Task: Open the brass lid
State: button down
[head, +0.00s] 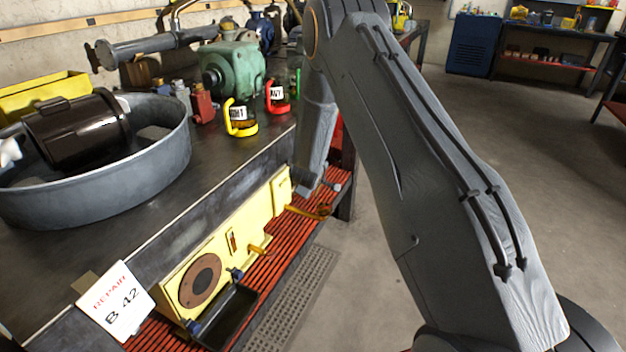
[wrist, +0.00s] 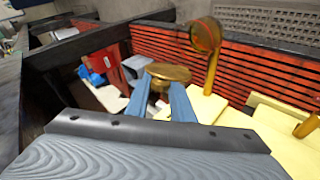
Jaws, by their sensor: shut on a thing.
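In the wrist view, a brass oval piece with a stem (wrist: 168,72) sits between the blue-grey fingertips of my gripper (wrist: 161,84), which is shut on it. I take it to be the brass lid; whether it is raised cannot be told. Beside it, a round brass disc on an arm (wrist: 206,36) stands above a yellow housing (wrist: 215,107). In the head view, the yellow housing (head: 228,222) is below the bench top, with a brass lever (head: 308,211) at its far end. My arm comes down beside that end; the gripped piece is not clear there.
Red slats (head: 290,240) lie around the housing. A black tray (head: 226,318) juts out at its near end. Bare floor (head: 370,290) lies to the right.

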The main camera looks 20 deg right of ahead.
jog(key=shift+w+a, duration=0.1)
jog(key=shift+a, duration=0.15)
jog(key=c, duration=1.6)
grip_release()
jog(key=shift+o, duration=0.2)
jog(key=shift+d, duration=0.15)
jog(key=v, duration=0.8)
jog(key=shift+d, duration=0.1)
